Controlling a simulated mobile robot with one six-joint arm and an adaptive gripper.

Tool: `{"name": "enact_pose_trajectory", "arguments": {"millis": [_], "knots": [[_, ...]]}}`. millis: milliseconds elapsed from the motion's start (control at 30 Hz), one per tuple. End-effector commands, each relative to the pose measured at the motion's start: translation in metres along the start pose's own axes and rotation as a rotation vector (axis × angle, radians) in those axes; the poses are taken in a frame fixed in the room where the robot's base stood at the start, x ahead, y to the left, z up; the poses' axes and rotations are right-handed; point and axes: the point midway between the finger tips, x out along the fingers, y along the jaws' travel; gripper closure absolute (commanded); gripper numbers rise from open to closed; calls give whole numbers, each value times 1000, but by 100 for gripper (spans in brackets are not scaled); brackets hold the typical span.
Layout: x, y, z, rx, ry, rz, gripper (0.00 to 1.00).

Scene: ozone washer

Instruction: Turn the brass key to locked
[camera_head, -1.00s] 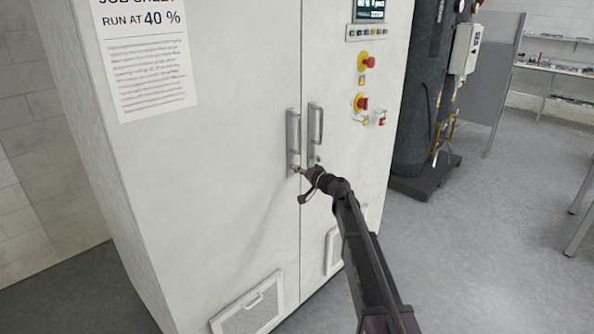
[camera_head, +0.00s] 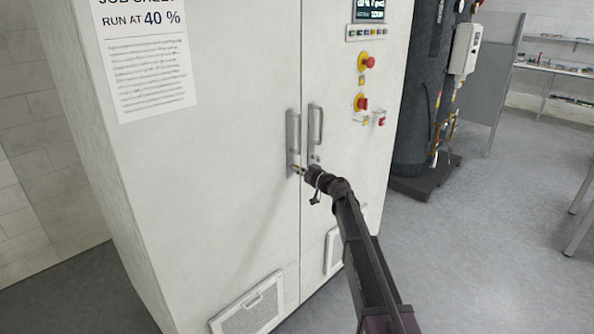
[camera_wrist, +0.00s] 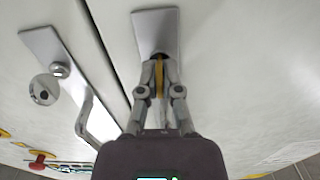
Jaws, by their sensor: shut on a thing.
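The brass key (camera_wrist: 159,78) shows as a narrow yellow strip between my gripper's fingers in the wrist view. My gripper (camera_wrist: 159,70) is shut on it, with a finger on each side. The key is at the lower end of the left door's handle plate (camera_wrist: 158,25); my fingers hide most of it and the lock. In the head view, my gripper (camera_head: 302,171) reaches the foot of the left handle (camera_head: 293,135). A small brassy spot, the key (camera_head: 295,169), shows at its tip. I cannot tell which lock position the key is in.
The right handle (camera_head: 315,125) stands close beside, on the other cabinet door; a round lock (camera_wrist: 44,89) shows by its plate. Red knobs (camera_head: 362,103) and a small display are on the right. A job sheet (camera_head: 150,60) hangs on the left door. Floor is clear in front.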

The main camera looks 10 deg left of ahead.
Motion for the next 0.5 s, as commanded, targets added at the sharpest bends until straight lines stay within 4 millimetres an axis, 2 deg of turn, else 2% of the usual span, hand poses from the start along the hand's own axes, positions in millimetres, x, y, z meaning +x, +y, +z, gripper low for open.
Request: {"name": "enact_pose_trajectory", "arguments": {"millis": [500], "knots": [[0,0,0,-74,-1,1,100]]}}
